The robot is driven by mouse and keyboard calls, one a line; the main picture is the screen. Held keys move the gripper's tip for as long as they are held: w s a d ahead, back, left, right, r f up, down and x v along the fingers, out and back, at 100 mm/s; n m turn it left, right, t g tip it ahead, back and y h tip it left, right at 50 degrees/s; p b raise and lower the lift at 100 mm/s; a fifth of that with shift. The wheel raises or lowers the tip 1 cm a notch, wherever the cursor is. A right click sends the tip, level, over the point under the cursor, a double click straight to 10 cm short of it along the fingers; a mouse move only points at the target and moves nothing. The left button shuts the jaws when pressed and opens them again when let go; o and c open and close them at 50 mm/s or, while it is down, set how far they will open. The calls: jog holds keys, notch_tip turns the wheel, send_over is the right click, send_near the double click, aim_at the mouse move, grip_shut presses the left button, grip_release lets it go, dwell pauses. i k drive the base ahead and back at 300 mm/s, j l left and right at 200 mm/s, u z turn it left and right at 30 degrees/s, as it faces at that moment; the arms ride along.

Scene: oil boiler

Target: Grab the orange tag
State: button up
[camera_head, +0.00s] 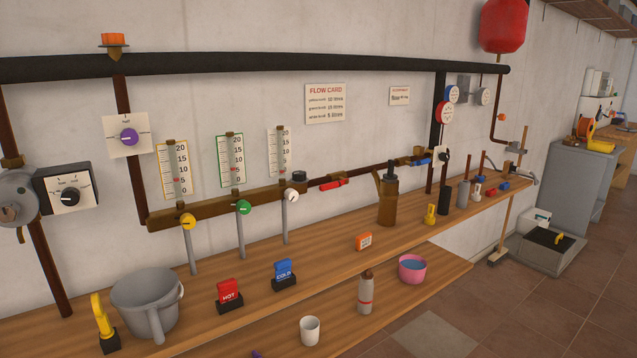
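An orange tag (364,241) with a pale marked face lies near the front edge of the upper wooden shelf (325,265), right of the middle of the head view. The writing on it is too small to read. Nothing covers it, and bare wood surrounds it. My gripper is not in view.
A blue COLD tag (284,272) and a red HOT tag (229,293) stand to the left, near a grey pot (147,303). A brown oil can (388,198) stands behind right. A pink bowl (412,268), a bottle (365,294) and a white cup (310,331) sit on the lower shelf.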

aim_at(364, 241)
jog(key=i+l, duration=0.3)
jog(key=i, duration=0.15)
jog(key=i+l, duration=0.25)
jog(key=i, duration=0.25)
jog(key=i+l, duration=0.3)
jog(key=i, duration=0.15)
jog(key=u, duration=0.05)
